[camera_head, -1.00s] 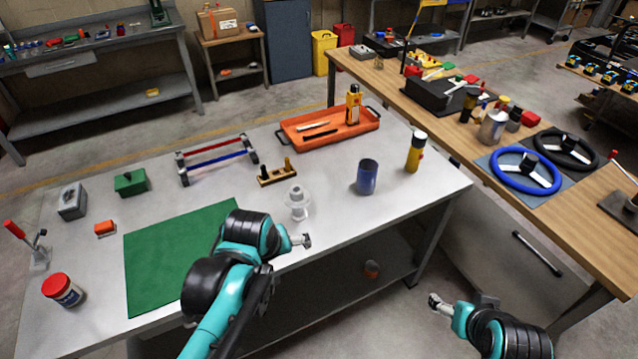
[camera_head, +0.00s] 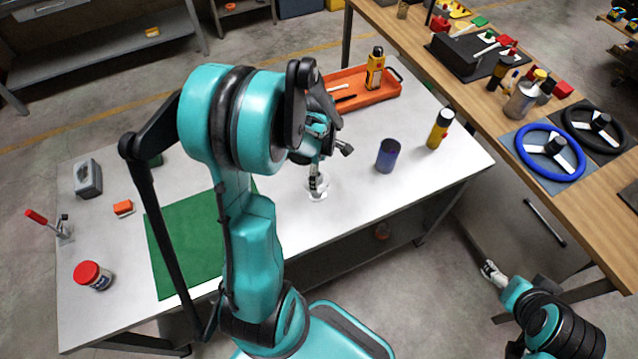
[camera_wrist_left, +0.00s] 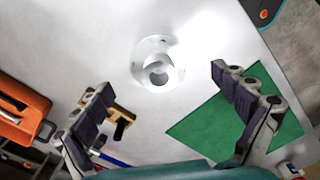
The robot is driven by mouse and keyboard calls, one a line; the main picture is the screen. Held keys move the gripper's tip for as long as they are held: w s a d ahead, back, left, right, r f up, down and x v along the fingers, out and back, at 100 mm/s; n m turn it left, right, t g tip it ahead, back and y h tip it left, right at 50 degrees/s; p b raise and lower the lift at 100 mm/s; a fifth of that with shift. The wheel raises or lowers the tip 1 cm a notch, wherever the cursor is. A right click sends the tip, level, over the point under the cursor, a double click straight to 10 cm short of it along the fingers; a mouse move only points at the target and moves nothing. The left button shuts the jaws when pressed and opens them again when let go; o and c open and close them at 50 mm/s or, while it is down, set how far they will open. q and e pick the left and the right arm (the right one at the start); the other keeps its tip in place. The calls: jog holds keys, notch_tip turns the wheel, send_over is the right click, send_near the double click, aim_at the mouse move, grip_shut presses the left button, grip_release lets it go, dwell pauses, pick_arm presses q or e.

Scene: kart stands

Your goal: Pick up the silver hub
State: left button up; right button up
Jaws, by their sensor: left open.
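The silver hub (camera_head: 318,194), with a round flange and a raised centre, stands on the grey metal table. In the left wrist view the hub (camera_wrist_left: 158,62) shows from above, beyond and between my spread fingers. My left gripper (camera_head: 314,178) points down over the hub, partly hiding it in the head view. In the left wrist view the left gripper (camera_wrist_left: 162,80) is open, with nothing held between its fingers. My right gripper (camera_head: 491,271) hangs low beyond the table's front right edge; its fingers are too small to read.
A blue cup (camera_head: 387,156) and a yellow bottle (camera_head: 438,130) stand right of the hub. An orange tray (camera_head: 370,92) lies behind. A wooden block (camera_wrist_left: 128,119) lies near one finger. A green mat (camera_head: 180,250) is left. A wooden bench (camera_head: 470,85) stands right.

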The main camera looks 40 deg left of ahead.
pick_arm(q)
jog(key=f, duration=0.2)
jog(key=f+b, duration=0.1)
jog(key=f, duration=0.1)
jog(key=shift+a, duration=0.25)
jog(key=c, duration=1.6)
